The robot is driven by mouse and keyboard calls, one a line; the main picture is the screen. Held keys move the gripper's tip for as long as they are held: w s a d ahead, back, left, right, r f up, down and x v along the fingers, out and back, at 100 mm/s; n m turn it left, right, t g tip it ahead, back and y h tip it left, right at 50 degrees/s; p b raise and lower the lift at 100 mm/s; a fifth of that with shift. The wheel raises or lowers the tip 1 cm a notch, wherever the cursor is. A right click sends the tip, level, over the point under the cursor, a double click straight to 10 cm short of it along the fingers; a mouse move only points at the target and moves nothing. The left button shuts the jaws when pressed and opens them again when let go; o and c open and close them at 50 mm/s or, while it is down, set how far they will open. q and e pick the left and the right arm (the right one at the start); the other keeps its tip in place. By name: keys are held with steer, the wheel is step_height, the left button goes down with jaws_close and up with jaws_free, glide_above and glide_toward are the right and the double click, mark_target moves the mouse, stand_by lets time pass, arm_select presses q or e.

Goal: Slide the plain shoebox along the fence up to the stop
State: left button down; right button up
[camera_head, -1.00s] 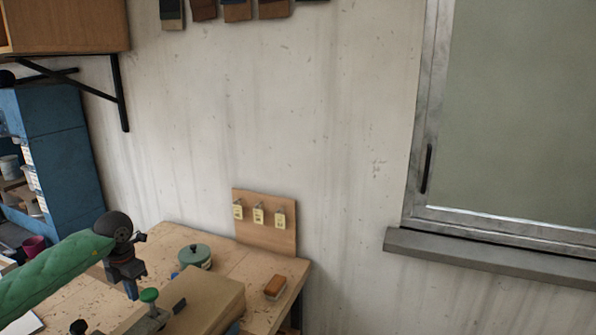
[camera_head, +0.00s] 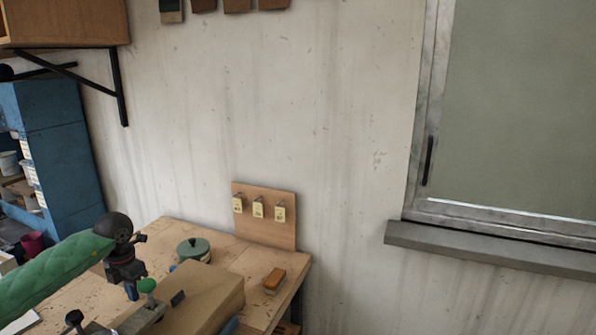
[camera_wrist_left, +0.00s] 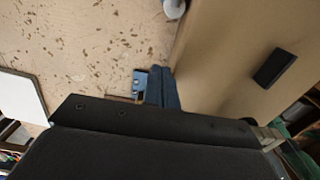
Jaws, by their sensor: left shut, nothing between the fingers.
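The plain shoebox (camera_head: 212,292) is a tan box on the bench at the lower middle of the head view, cut off by the bottom edge. In the left wrist view a broad tan face (camera_wrist_left: 225,60), seemingly the box, fills the right side, with a small black block on it. My left gripper (camera_head: 131,291) points down beside the box's left end; its closed blue fingers (camera_wrist_left: 160,88) are empty. They look close to the box; I cannot tell if they touch. A metal bar (camera_head: 145,318) with a green knob stands left of the box. I cannot clearly make out fence or stop.
A board with tagged hooks (camera_head: 264,215) leans at the wall. A blue cabinet (camera_head: 60,150) stands left. Bare bench shows between pot and brush.

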arm_select(q)
steer(key=shift+f, duration=0.25)
steer(key=shift+s+d, duration=0.2)
steer(key=shift+d, duration=0.3)
steer(key=shift+s+d, duration=0.2)
steer(key=shift+d, duration=0.25)
stand_by(0.6)
steer(key=shift+w+a+b, duration=0.1)
steer(key=shift+a+b, duration=0.1)
steer(key=shift+b, duration=0.25)
step_height(320, 180, up, 8)
steer(key=p, duration=0.1)
steer(key=shift+a+p, duration=0.35)
steer(key=shift+p, duration=0.05)
stand_by(0.7)
steer(key=shift+w, duration=0.15)
